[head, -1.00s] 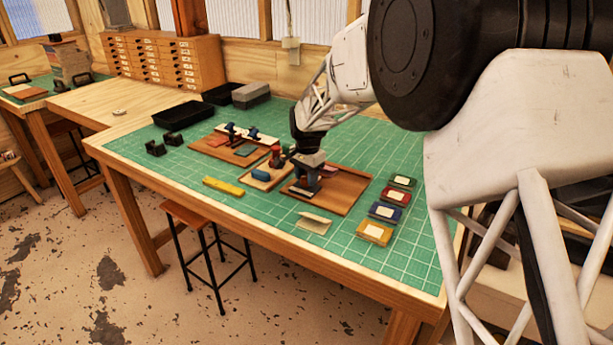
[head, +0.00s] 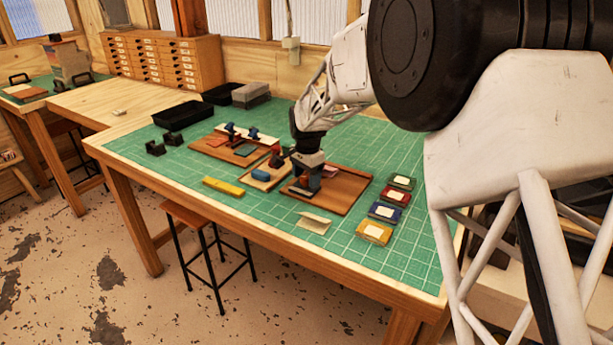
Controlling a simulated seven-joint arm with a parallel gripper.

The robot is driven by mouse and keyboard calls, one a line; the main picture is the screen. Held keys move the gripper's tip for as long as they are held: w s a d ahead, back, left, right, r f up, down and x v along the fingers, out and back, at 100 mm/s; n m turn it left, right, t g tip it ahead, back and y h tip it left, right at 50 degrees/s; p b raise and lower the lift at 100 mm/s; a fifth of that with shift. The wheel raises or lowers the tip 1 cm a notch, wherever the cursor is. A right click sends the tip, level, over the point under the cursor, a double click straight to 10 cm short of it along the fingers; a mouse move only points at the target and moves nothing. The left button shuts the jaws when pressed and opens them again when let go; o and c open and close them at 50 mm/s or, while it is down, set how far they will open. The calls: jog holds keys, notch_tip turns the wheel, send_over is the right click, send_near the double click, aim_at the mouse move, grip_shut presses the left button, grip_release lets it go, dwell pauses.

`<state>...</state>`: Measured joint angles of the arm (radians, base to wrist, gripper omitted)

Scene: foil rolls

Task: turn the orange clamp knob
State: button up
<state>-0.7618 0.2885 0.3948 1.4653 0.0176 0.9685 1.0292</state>
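My gripper (head: 306,186) points down over the brown wooden board (head: 348,190) on the green mat, low near the board's left part. Its fingers are small and dark here, and I cannot tell whether they are open or shut or touching anything. A small orange-red piece (head: 276,158) stands just left of my gripper, at the back of a small wooden base; I cannot tell whether it is the clamp knob. No other orange knob can be made out; one may be hidden behind my gripper.
A blue roll (head: 261,175) lies left of my gripper. A yellow bar (head: 223,186) lies farther left. Several coloured cards, among them a yellow one (head: 374,232), lie to the right. Black trays (head: 183,115) stand at the back left. The mat's front is mostly clear.

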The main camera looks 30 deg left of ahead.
aim_at(307, 177)
jog(key=shift+d+r, duration=0.1)
jog(key=shift+r, duration=3.8)
jog(key=shift+d+r, duration=0.2)
jog(key=shift+d, duration=0.25)
jog(key=s+d+r, duration=0.3)
jog(key=d+r, duration=0.1)
jog(key=d, duration=0.9)
jog(key=s+d+r+n+t, duration=0.1)
jog(key=s+d+r, duration=0.15)
jog(key=d, duration=0.95)
jog(key=s+d+r, duration=0.3)
jog(key=d+r, duration=0.2)
jog(key=d, duration=0.8)
jog(key=s+d+n, duration=0.1)
jog(key=s+d, duration=1.1)
jog(key=d, duration=0.3)
jog(key=s+d+f, duration=0.3)
jog(key=s+d, duration=0.1)
jog(key=s, duration=0.3)
jog(key=s+d+f+n+t, duration=0.1)
jog(key=s+d+f, duration=0.2)
jog(key=s, duration=0.5)
jog(key=shift+d+h, duration=0.3)
jog(key=shift+d, duration=0.55)
